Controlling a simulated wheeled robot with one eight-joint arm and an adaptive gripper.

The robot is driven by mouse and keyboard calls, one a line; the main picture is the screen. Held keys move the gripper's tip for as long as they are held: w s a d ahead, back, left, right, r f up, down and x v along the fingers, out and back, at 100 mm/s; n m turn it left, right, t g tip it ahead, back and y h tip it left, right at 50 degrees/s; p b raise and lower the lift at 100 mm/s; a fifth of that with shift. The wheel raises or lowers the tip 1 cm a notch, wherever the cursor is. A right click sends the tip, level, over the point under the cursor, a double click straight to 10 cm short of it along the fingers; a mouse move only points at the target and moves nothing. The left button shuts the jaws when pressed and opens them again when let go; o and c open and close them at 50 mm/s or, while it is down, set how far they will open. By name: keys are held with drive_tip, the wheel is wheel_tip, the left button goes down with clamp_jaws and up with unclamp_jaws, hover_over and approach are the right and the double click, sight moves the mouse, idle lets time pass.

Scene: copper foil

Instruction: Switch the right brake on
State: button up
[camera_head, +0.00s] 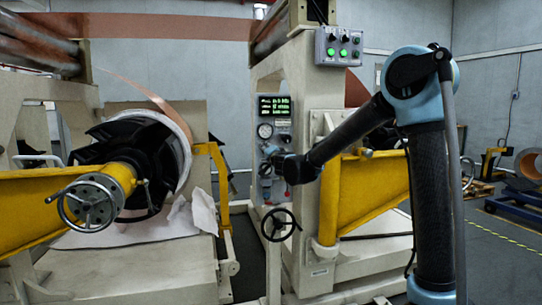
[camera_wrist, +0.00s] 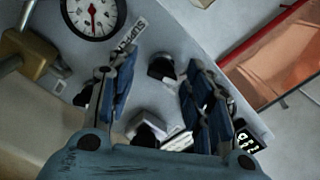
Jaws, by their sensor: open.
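The control panel (camera_head: 284,128) on the cream machine column has a green-lit display and a round gauge. My gripper (camera_head: 268,165) is at the lower part of this panel and partly hides it. In the wrist view, my gripper (camera_wrist: 160,75) is open, its two blue-padded fingers apart. A black knob (camera_wrist: 161,69) on the panel shows between the fingertips. A second dark knob (camera_wrist: 148,124) is lower, nearer the palm and partly covered. I cannot tell which knob is the right brake, read the labels, or tell whether a finger touches a knob.
The gauge (camera_wrist: 93,14) is by the left finger in the wrist view. A black handwheel (camera_head: 281,225) sits below the panel. A green-button box (camera_head: 339,46) is above. A yellow arm (camera_head: 373,190) stands right of the column. A large reel (camera_head: 135,150) is left.

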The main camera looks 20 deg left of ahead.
drive_tip(key=v, duration=1.1)
drive_tip(key=shift+s+d, duration=0.2)
drive_tip(key=shift+d, duration=0.05)
drive_tip(key=shift+f, duration=0.1)
